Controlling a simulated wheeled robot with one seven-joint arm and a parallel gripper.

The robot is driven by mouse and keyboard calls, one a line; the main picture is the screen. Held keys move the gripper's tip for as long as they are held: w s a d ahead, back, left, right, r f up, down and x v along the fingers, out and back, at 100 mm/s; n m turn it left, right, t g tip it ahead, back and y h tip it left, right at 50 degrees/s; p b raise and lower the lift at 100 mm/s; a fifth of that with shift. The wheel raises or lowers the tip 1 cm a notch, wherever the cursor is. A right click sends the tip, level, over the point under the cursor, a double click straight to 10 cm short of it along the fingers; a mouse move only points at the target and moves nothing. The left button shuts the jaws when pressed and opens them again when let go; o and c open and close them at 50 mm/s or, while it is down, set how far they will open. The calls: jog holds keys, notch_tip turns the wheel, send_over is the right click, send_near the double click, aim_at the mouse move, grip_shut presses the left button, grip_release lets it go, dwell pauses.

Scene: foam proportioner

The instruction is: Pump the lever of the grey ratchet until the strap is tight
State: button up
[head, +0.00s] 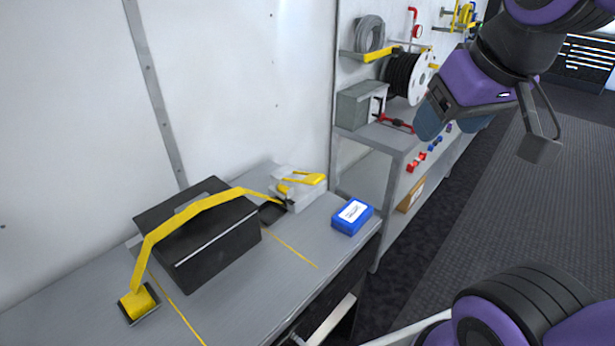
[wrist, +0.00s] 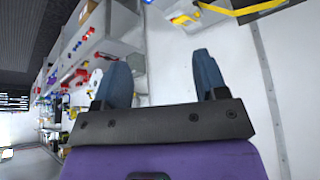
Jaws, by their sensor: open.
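The grey ratchet (head: 300,198) sits at the back right of the bench, with its yellow lever (head: 308,180) on top. A yellow strap (head: 195,209) runs from a yellow strap roll (head: 138,304) at the front left, in an arch over a black case (head: 215,240), to the ratchet. The ratchet also shows at the top of the wrist view (wrist: 188,20), with part of the strap (wrist: 262,7). My gripper (head: 432,118) is raised to the right of the ratchet, well apart from it. In the wrist view its blue fingers (wrist: 161,75) are spread and empty.
A blue box (head: 352,216) with a white label stands on the bench right of the ratchet. Behind it, a grey shelf unit (head: 385,140) holds a metal box (head: 360,106) and a black cable reel (head: 408,77). Dark floor (head: 480,190) lies open at the right.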

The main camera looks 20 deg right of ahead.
grip_shut()
dwell(1.4)
